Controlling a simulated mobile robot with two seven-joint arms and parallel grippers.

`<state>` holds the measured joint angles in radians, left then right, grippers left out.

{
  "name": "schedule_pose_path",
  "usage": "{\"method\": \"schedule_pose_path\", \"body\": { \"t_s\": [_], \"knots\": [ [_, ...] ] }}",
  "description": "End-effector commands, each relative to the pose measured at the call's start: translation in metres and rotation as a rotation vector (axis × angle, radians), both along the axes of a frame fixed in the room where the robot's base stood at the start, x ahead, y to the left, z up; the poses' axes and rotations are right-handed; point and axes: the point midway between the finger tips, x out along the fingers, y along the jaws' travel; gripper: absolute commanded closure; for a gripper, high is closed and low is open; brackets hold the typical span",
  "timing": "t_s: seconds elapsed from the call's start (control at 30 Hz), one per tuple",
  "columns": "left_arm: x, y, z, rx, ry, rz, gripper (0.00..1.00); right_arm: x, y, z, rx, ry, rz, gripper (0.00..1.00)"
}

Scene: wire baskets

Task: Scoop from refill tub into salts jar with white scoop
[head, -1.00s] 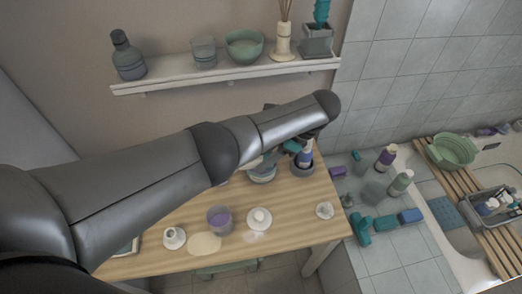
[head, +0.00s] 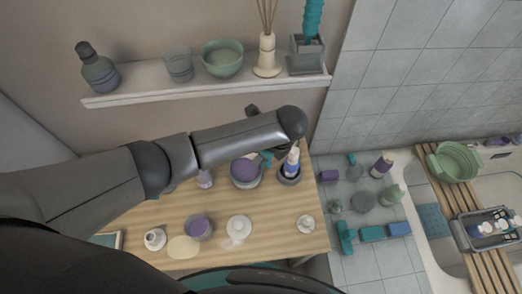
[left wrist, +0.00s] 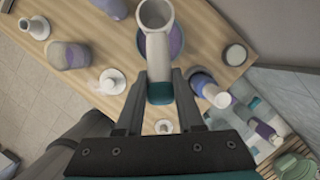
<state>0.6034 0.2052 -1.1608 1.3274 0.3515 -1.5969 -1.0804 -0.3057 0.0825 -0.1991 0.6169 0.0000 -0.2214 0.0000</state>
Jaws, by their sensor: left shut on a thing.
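My left gripper (left wrist: 160,92) is shut on the teal end of the white scoop (left wrist: 157,50). The scoop's round bowl points away from the fingers; I cannot tell whether it holds anything. Behind the scoop in the left wrist view is a wide tub (left wrist: 176,42) with purple contents, likely the refill tub; it shows in the head view (head: 245,172), partly behind my arm. A smaller jar with purple contents (head: 198,228), likely the salts jar, stands nearer on the table; it is at the left in the wrist view (left wrist: 68,55). My right gripper is not in view.
The wooden table (head: 275,250) also holds a white knobbed lid (head: 238,226), a flat pale disc (head: 183,248), a small white pot (head: 155,240) and a bottle in a dark holder (head: 290,165). A shelf (head: 205,88) runs behind. The table's front right is mostly clear.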

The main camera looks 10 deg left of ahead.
Motion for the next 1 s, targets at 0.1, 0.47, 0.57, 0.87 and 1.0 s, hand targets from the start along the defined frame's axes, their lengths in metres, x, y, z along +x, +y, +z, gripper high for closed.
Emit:
{"method": "schedule_pose_path", "body": {
  "t_s": [0.1,0.47,0.57,0.87,1.0],
  "knots": [
    [0.0,0.0,0.001,0.0,0.0,0.001,1.0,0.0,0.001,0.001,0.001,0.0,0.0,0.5],
    [0.002,0.006,-0.019,-0.074,0.042,0.005,1.0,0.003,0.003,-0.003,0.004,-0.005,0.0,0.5],
    [0.004,0.008,-0.029,-0.114,0.065,0.005,1.0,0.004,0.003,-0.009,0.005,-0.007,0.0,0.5],
    [0.007,0.014,-0.055,-0.235,0.125,0.005,1.0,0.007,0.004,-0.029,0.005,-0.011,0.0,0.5],
    [0.007,0.012,-0.067,-0.23,0.124,0.002,1.0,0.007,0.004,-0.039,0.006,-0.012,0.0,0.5]
  ]
}}
